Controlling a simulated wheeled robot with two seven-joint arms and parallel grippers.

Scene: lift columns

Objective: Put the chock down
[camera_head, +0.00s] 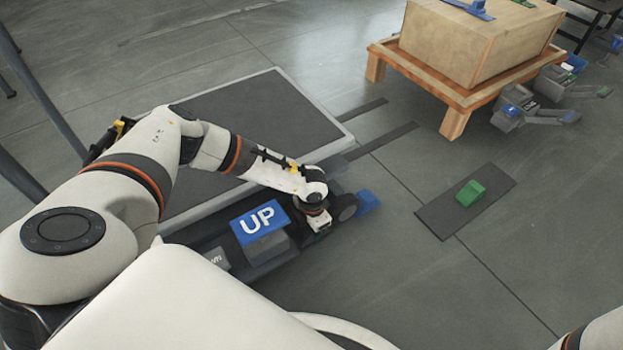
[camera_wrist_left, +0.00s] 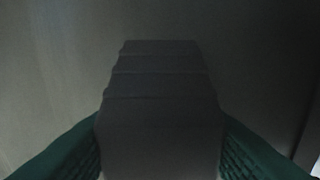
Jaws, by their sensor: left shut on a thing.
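My left gripper (camera_head: 318,222) is low beside the lift platform (camera_head: 262,100), just right of the blue UP pedal (camera_head: 262,221). In the left wrist view, its green fingertips (camera_wrist_left: 160,150) are shut on a dark, ridged, wedge-like block (camera_wrist_left: 160,85), which looks like a chock. The head view hides most of this block behind the gripper. A blue chock-like piece (camera_head: 367,201) lies on the floor beside a dark wheel, right of the gripper. A green chock (camera_head: 470,193) rests on a dark mat (camera_head: 440,221) further right. My right gripper is out of view.
A wooden crate (camera_head: 470,40) stands on a pallet table (camera_head: 455,88) at the back right. Small grey and blue units (camera_head: 512,112) stand beside it. Bare floor (camera_head: 400,265) is clear between the left gripper and the mat.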

